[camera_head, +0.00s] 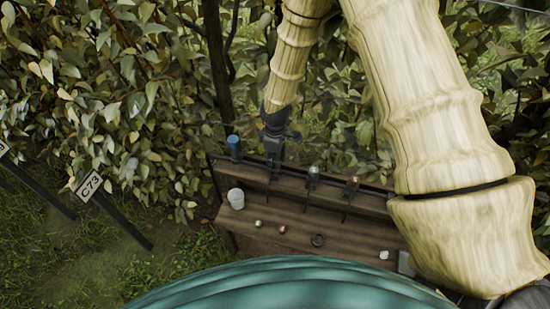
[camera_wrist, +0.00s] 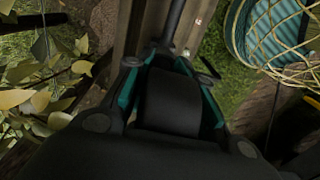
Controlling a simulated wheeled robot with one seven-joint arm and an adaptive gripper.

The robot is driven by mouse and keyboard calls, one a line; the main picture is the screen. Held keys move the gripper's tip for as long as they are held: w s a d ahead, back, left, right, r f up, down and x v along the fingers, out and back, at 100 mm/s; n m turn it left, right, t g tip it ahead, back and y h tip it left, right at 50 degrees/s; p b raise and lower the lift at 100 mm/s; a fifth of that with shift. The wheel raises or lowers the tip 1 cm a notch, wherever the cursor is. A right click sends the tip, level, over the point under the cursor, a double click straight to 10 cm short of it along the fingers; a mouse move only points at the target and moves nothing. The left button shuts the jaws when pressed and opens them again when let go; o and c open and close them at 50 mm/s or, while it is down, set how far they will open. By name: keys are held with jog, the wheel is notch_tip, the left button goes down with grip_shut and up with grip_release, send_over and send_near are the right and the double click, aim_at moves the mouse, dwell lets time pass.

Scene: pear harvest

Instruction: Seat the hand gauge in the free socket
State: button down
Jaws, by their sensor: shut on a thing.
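My gripper (camera_head: 274,128) hangs over the back rack of a wooden bench (camera_head: 340,239), between a blue-topped tool and a silver-topped tool. In the wrist view my gripper (camera_wrist: 170,85) has its teal-padded fingers closed around a dark thing, which I take for the hand gauge. A dark rod (camera_wrist: 172,22) runs beyond the fingertips. The held thing is too dark and small in the head view to tell its tilt. The free socket is not clearly seen; I cannot tell whether the gauge touches the rack.
On the rack stand a blue-topped tool (camera_head: 235,147), a silver-topped tool (camera_head: 313,174) and a copper-topped tool (camera_head: 352,186). A white cup (camera_head: 236,199), a dark ring (camera_head: 318,240) and a white block (camera_head: 384,254) lie on the bench. Foliage crowds behind. A teal rounded thing (camera_head: 290,285) fills the front.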

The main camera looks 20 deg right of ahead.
jog(key=shift+f, duration=0.15)
jog(key=c, duration=1.1)
grip_release()
notch_tip(320, 180, up, 12)
jog(key=shift+r, duration=0.1)
